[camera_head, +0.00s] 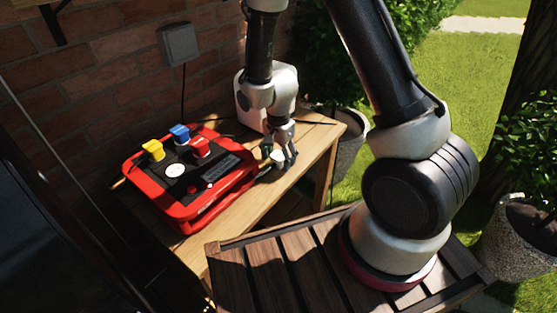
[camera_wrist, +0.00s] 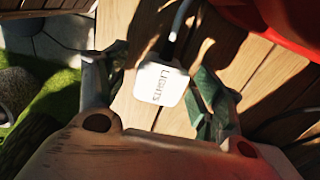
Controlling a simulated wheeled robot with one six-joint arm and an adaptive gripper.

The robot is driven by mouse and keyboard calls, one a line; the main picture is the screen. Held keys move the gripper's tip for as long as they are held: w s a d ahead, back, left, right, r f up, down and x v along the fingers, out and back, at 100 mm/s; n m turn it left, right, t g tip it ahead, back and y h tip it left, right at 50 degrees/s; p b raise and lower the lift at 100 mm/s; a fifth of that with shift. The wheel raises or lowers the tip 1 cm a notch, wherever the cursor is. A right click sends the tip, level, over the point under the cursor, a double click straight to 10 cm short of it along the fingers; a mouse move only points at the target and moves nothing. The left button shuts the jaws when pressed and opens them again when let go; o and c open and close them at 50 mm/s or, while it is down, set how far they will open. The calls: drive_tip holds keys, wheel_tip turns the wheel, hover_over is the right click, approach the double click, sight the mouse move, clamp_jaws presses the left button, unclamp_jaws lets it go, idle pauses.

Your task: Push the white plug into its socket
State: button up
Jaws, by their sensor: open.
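The white plug (camera_wrist: 160,84), marked "LIGHTS", lies on the wooden table between the fingers of my gripper (camera_wrist: 158,75) in the wrist view. A cable runs from its far end. The fingers are open, one on each side, and a gap shows on either side of the plug. In the head view my gripper (camera_head: 283,160) points down at the table, right of the red power box (camera_head: 190,218), with the white plug (camera_head: 278,155) partly hidden by it. The box's top carries a yellow plug (camera_head: 153,150), a blue plug (camera_head: 180,134), a red plug (camera_head: 200,147) and a round white socket (camera_head: 175,171).
The wooden table (camera_head: 232,228) has free room in front of the gripper and right of the box. A grey wall box (camera_head: 178,44) with a hanging cable is on the brick wall. Potted plants stand right of the table.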

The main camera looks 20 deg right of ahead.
sight(279, 155)
drive_tip(key=shift+c, duration=0.2)
drive_tip(key=c, duration=1)
drive_tip(key=shift+c, duration=0.2)
wheel_tip(279, 155, up, 10)
idle(0.3)
